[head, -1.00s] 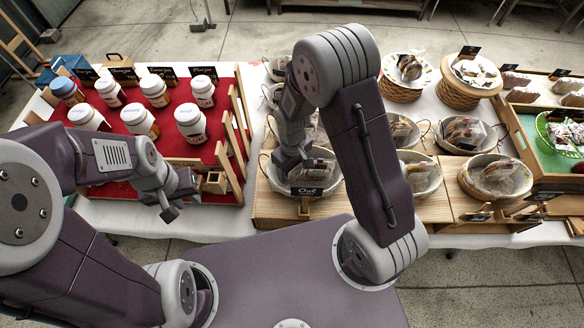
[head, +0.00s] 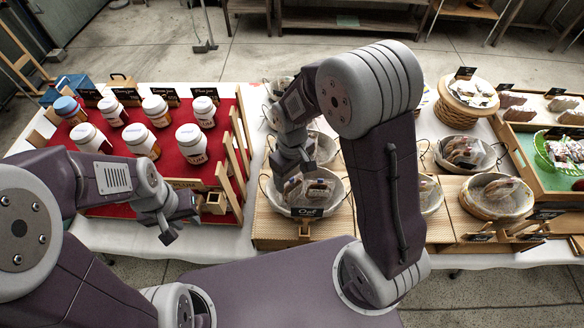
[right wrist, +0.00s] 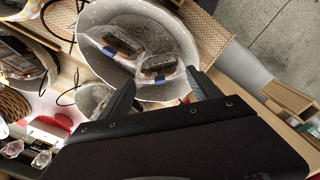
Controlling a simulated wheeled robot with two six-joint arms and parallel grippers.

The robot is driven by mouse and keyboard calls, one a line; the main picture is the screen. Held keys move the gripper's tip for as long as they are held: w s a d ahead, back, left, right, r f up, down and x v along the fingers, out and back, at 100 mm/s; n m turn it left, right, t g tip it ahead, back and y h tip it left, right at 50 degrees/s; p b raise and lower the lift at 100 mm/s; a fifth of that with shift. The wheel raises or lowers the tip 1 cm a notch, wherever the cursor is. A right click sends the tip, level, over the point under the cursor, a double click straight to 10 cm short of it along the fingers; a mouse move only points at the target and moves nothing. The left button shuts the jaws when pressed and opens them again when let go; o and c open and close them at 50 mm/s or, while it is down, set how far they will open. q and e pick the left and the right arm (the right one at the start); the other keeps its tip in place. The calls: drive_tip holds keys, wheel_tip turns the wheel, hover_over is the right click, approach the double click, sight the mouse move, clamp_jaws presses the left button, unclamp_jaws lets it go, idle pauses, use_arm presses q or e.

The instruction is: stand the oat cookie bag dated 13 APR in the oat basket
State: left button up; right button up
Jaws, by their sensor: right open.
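The oat basket (head: 337,200) is a pale lined bowl behind a black "Oat" sign (head: 307,212). Clear bags with brown cookies lie in it. The right wrist view shows the basket (right wrist: 95,17) with two such bags, an upper one (right wrist: 122,43) and a lower one (right wrist: 158,67), both with blue marks. No date is legible, so I cannot tell which is 13 APR. My right gripper (right wrist: 160,92) is open and empty, its fingers over the basket's edge beside the bags. My left gripper (head: 181,224) hangs near the jar display; its jaws are unclear.
White-lidded jars (head: 190,137) stand on a red display (head: 172,162) at left. More bag baskets stand to the right, including one (head: 497,197) on a wooden stand. A green tray (head: 520,150) is at far right. My right arm hides part of the middle.

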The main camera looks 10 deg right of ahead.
wheel_tip(320, 180, up, 4)
drive_tip(key=shift+r, duration=0.1)
drive_tip(key=s+d+m+t, duration=0.1)
drive_tip(key=s+d+m, duration=0.5)
drive_tip(key=s+d, duration=0.1)
drive_tip(key=shift+s+f, duration=0.45)
drive_tip(key=shift+s, duration=0.05)
drive_tip(key=shift+s, duration=0.1)
idle(0.6)
